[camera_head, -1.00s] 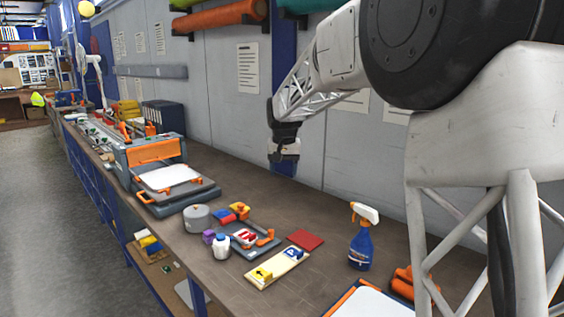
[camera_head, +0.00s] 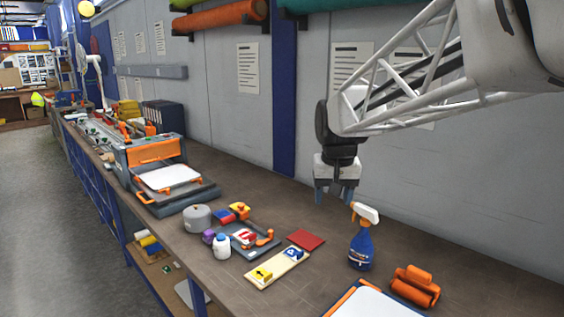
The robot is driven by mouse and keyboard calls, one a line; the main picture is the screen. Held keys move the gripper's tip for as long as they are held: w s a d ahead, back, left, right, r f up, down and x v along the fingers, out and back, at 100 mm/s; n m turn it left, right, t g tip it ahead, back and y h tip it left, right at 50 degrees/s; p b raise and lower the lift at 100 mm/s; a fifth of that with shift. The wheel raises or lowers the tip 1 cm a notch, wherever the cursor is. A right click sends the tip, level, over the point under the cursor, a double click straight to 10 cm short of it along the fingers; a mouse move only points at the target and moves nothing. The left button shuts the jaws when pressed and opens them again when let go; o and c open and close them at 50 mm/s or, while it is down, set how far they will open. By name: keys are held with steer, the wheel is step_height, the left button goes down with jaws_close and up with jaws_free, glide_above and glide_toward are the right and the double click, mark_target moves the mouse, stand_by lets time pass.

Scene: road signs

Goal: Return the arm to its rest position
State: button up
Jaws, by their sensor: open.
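My gripper (camera_head: 334,196) hangs in the air above the back part of the bench, its two fingers pointing down and apart. It is open with nothing between the fingers. It appears just behind and to the left of the blue spray bottle (camera_head: 361,247), clear of the bench top. On the bench (camera_head: 225,291) below lie a cream board (camera_head: 268,270) with a yellow piece (camera_head: 261,274) and a blue piece (camera_head: 293,254) on it, a red plate (camera_head: 306,239), and a grey tray (camera_head: 262,247) with a red and white piece (camera_head: 244,237).
An orange roller (camera_head: 415,287) and a white-topped board (camera_head: 372,304) lie at the front right. A grey tin (camera_head: 197,218) and a white bottle (camera_head: 222,246) stand left of the tray. An orange and grey machine (camera_head: 165,177) stands farther left. The wall (camera_head: 450,190) rises behind.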

steer(key=s+d+f, duration=0.2)
steer(key=s+f, duration=0.1)
steer(key=s, duration=0.6)
steer(key=s+d+f, duration=0.2)
steer(key=s+f, duration=0.1)
steer(key=s, duration=0.7)
steer(key=s+d+f, duration=0.3)
steer(key=s, duration=0.6)
steer(key=shift+s+f+t, duration=0.2)
steer(key=shift+f+t, duration=0.1)
steer(key=shift+t, duration=0.1)
stand_by(0.5)
